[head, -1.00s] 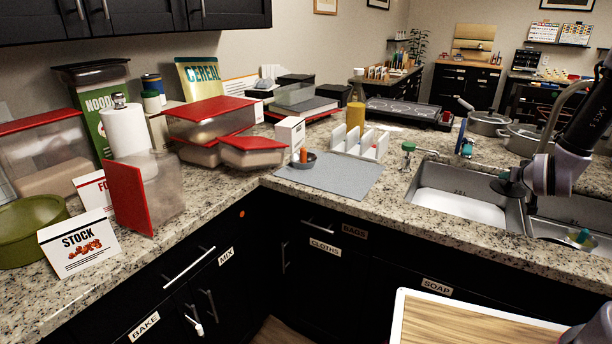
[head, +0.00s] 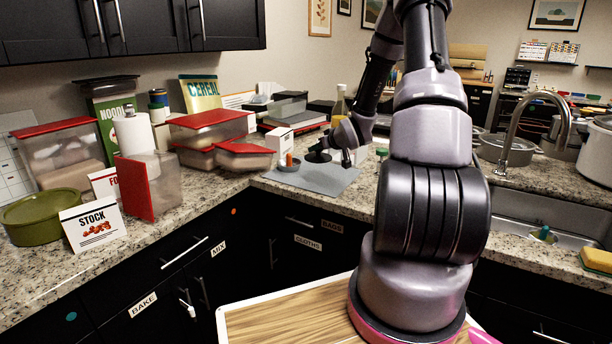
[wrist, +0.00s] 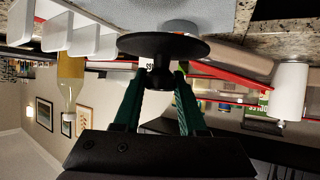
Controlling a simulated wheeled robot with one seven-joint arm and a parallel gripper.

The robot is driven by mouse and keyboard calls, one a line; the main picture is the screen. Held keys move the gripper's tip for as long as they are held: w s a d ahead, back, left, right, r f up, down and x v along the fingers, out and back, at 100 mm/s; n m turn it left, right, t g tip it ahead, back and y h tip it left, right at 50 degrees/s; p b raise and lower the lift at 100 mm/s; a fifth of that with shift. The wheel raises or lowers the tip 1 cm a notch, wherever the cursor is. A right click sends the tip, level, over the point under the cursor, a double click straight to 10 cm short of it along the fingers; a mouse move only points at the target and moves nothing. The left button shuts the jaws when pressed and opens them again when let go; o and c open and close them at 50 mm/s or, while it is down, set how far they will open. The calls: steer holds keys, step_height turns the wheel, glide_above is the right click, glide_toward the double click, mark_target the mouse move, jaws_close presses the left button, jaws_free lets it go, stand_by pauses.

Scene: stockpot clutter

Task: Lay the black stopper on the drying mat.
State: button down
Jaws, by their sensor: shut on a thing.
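The black stopper (head: 318,156) is a round disc with a short stem; it also shows in the wrist view (wrist: 163,46). My gripper (wrist: 160,82) is shut on its stem between two green fingers, with the wide disc facing away from the palm. In the head view my gripper (head: 334,148) is over the far part of the grey drying mat (head: 322,181). The mat lies flat on the counter and shows at the top of the inverted wrist view (wrist: 225,14). The stopper looks above the mat; the exact gap is unclear.
A small bowl with an orange item (head: 290,162) sits on the mat's far left part. A white box (head: 279,141) and red-lidded containers (head: 244,157) stand behind and left. A white rack (wrist: 58,32) and a bottle (wrist: 70,80) are close by. The mat's front is clear.

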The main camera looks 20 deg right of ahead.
mark_target(324, 181)
steer(key=shift+d+r, duration=0.15)
steer(key=shift+d, duration=0.35)
steer(key=shift+d+r, duration=0.15)
steer(key=shift+d, duration=0.35)
steer(key=shift+y, duration=0.3)
steer(key=f, duration=0.9)
steer(key=shift+s+d+f, duration=0.1)
steer(key=shift+d+f, duration=0.15)
steer(key=shift+f, duration=0.1)
steer(key=shift+f, duration=0.1)
steer(key=shift+c, duration=2.3)
jaws_free()
